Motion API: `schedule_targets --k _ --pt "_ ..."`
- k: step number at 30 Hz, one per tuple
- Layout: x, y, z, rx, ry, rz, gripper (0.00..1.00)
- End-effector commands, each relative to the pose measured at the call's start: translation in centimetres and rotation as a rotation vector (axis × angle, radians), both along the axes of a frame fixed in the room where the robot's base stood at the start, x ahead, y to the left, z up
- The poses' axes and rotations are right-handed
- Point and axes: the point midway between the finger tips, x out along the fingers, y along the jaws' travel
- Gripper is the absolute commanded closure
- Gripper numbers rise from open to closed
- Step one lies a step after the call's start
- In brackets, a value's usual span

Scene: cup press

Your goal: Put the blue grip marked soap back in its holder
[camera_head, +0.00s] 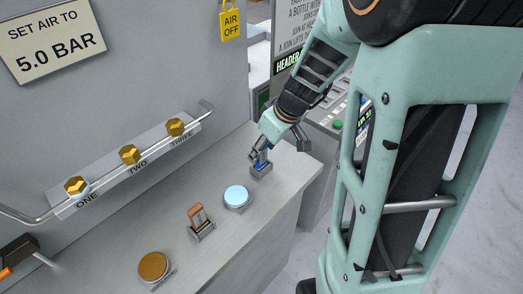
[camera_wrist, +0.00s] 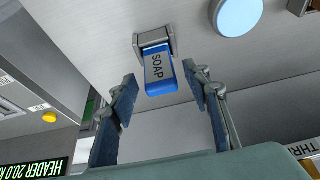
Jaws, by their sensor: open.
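The blue grip (camera_wrist: 161,76) marked SOAP stands with one end in a grey metal holder (camera_wrist: 155,38) in the wrist view. In the head view the grip (camera_head: 263,160) shows partly behind my fingers, in its holder (camera_head: 261,173) near the far right end of the grey counter. My gripper (camera_wrist: 160,74) is open, with one finger on each side of the grip. Gaps show between the fingers and the grip in the wrist view. How deep the grip sits in the holder is hard to tell.
On the counter (camera_head: 215,250) are a pale blue disc (camera_head: 237,196), a brown grip (camera_head: 197,214) in another holder and a brown disc (camera_head: 153,266). A rail (camera_head: 150,155) with three brass knobs runs along the wall.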

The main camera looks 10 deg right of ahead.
Motion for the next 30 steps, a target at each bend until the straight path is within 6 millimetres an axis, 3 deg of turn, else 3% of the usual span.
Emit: schedule_targets --k 6,13,18,30 --pt "-1.4 -1.0 4.5 -0.001 -0.005 -0.002 0.56" --pt "-2.7 -1.9 8.0 -0.001 -0.003 -0.001 0.56" --pt "-3.1 -2.1 9.1 0.0 0.0 -0.001 0.56" --pt "-3.0 -2.1 9.4 0.001 -0.005 0.0 0.56"
